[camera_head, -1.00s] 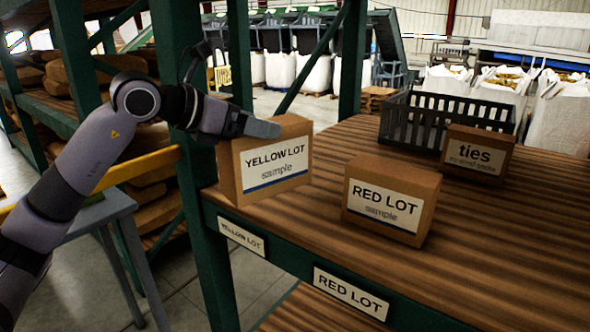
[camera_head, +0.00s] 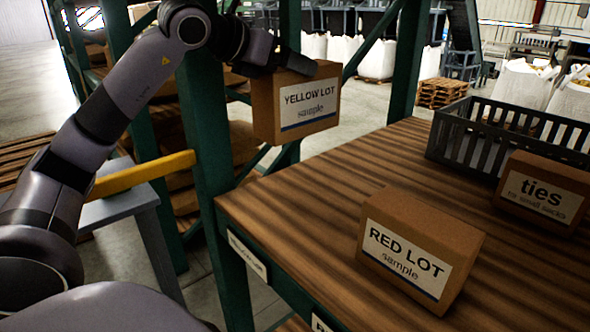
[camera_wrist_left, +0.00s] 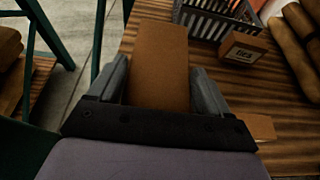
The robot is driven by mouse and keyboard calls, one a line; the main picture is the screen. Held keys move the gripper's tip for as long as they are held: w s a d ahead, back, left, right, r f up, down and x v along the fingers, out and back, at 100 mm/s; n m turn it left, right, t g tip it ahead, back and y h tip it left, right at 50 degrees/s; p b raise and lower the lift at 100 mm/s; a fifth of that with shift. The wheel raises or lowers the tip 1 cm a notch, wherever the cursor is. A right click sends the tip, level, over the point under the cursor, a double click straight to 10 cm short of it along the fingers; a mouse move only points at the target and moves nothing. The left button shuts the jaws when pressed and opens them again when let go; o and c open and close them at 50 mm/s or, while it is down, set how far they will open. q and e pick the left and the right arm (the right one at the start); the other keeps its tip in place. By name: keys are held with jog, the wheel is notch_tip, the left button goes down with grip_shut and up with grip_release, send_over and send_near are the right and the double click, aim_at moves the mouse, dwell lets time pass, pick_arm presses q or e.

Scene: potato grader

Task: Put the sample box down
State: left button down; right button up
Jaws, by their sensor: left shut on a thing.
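The yellow lot sample box (camera_head: 296,103) is a brown carton with a white label reading "YELLOW LOT sample". My left gripper (camera_head: 290,62) is shut on it near its top and holds it in the air by the shelf's left upright, near the far left part of the wooden shelf top (camera_head: 330,180). In the left wrist view the box (camera_wrist_left: 160,65) sits between the two grey fingers of my left gripper (camera_wrist_left: 160,88). Its underside is not visible, so its exact height above the wood cannot be told. My right gripper is not in view.
A RED LOT sample box (camera_head: 421,250) stands on the shelf top. A ties box (camera_head: 543,192) and a dark slatted crate (camera_head: 510,135) stand at the right. Green posts (camera_head: 205,150) rise at the left. The wood left of the red lot box is clear.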

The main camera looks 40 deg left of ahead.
aim_at(288, 130)
pick_arm(q)
notch_tip(288, 130, down, 12)
jog(key=b, duration=0.7)
jog(key=shift+f+b, duration=0.45)
jog(key=shift+b, duration=0.25)
jog(key=shift+f+b, duration=1.95)
jog(key=shift+f, duration=0.2)
jog(key=shift+f, duration=0.2)
grip_release()
jog(key=shift+f, duration=0.1)
jog(key=shift+r, duration=0.2)
